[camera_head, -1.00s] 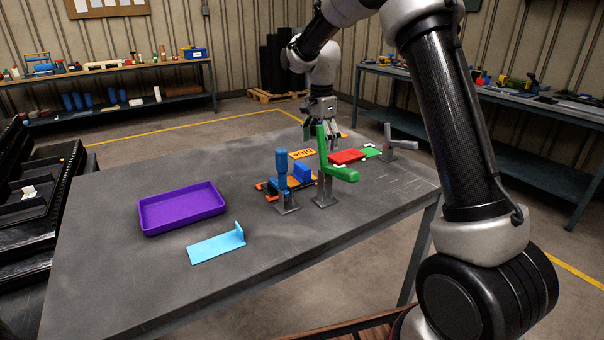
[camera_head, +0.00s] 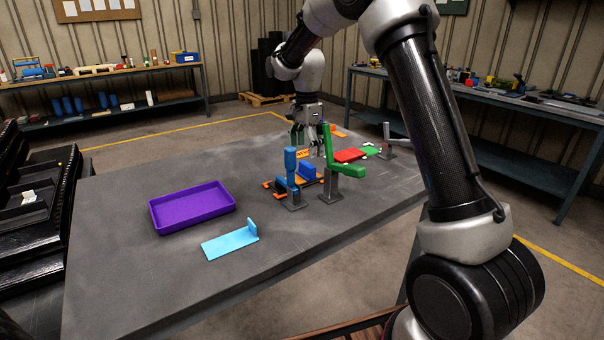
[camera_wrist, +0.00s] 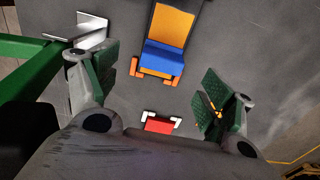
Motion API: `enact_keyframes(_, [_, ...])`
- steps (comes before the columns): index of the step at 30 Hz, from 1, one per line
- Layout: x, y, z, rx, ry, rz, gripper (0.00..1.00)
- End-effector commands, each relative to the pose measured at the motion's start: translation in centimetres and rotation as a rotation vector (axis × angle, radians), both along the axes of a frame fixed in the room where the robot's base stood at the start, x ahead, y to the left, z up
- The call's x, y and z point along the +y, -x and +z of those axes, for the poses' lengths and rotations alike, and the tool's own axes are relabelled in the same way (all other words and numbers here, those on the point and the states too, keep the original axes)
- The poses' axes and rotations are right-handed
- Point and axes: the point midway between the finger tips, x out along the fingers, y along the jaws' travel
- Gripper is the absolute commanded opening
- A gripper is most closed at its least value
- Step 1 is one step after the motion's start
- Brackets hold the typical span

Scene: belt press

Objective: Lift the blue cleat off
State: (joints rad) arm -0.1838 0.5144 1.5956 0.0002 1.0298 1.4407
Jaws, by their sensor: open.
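The blue cleat (camera_head: 308,170) sits on an orange-edged base on the table, between the blue upright clamp and the green clamp. In the wrist view the blue cleat (camera_wrist: 164,60) lies across an orange strip (camera_wrist: 171,26), ahead of the fingers and apart from them. My gripper (camera_head: 308,146) hangs above the table just behind the cleat. In the wrist view my gripper (camera_wrist: 150,92) is open, its two green-padded fingers wide apart with nothing between them touching.
A blue-handled clamp (camera_head: 291,172) and a green-handled clamp (camera_head: 345,167) stand close in front of the cleat. A red block (camera_head: 349,155) and green plate (camera_head: 371,150) lie to the right. A purple tray (camera_head: 192,207) and light-blue bracket (camera_head: 230,243) are at left, with bare table around.

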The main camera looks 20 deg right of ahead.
Motion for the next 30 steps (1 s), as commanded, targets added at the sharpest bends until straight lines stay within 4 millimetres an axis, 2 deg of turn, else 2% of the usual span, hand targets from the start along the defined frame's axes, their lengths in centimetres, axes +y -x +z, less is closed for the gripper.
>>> enact_keyframes(11, [-0.2,-0.2,-3.5,0.002,0.001,0.000,0.82])
enact_keyframes(18, [-0.6,-0.7,-7.1,0.002,0.000,0.000,0.82])
enact_keyframes(21, [-0.6,-0.7,-7.8,0.000,-0.001,0.000,0.82])
enact_keyframes(26, [-0.5,-0.7,-7.8,-0.001,-0.001,0.000,0.82])
enact_keyframes(30, [-0.6,-0.7,-7.8,-0.001,-0.001,0.000,0.58])
